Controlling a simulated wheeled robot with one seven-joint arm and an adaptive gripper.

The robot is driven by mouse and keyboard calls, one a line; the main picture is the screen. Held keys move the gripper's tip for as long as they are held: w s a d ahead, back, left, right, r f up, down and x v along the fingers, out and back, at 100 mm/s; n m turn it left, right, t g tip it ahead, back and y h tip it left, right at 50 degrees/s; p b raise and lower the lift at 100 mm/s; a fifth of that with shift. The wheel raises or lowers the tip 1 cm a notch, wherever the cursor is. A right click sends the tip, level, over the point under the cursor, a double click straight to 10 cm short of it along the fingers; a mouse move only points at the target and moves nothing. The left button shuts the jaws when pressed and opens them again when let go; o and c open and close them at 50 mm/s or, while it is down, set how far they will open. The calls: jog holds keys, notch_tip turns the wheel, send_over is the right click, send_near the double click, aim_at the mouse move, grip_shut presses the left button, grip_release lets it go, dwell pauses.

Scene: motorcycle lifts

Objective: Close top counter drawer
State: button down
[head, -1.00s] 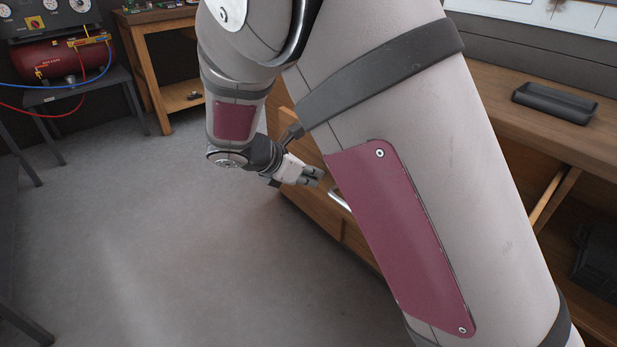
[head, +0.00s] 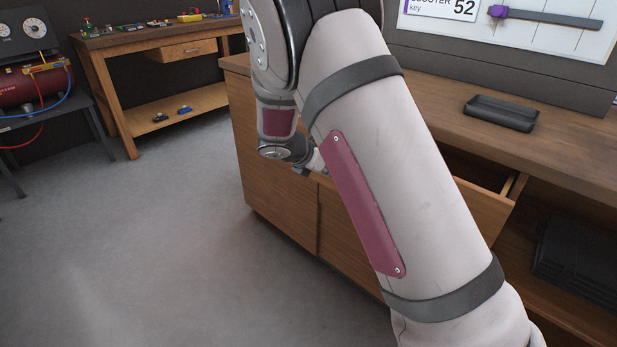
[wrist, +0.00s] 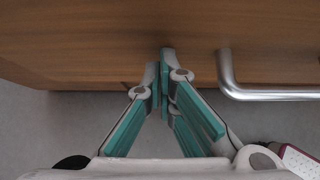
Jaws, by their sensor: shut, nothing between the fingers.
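The top counter drawer (head: 490,212) is part open in the head view; its wooden front stands out from the counter, with a gap into its inside behind it. My arm hides much of it, including its handle. In the wrist view, a wooden front (wrist: 90,35) fills the top, and a silver bar handle (wrist: 275,94) shows at right. My gripper (wrist: 165,62) is shut and empty, left of the handle, its tips at the wooden front. I cannot tell whether they touch it. In the head view the fingertips are hidden behind my arm.
The counter top (head: 440,105) carries a black tray (head: 501,112). A black case (head: 580,262) sits on an open shelf below at right. A wooden workbench (head: 150,35) and a red compressor (head: 30,88) stand at back left. The grey floor at left is clear.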

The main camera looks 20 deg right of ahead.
jog(key=w+d, duration=0.2)
jog(key=d, duration=0.1)
jog(key=w+d+p, duration=0.1)
jog(key=w+d, duration=0.1)
jog(key=d, duration=0.2)
jog(key=w+d+p, duration=0.1)
jog(key=w+d, duration=0.1)
jog(key=d, duration=0.2)
jog(key=shift+w+d, duration=0.25)
jog(key=shift+w, duration=0.05)
jog(key=shift+d, duration=0.1)
jog(key=shift+w+d+r, duration=0.1)
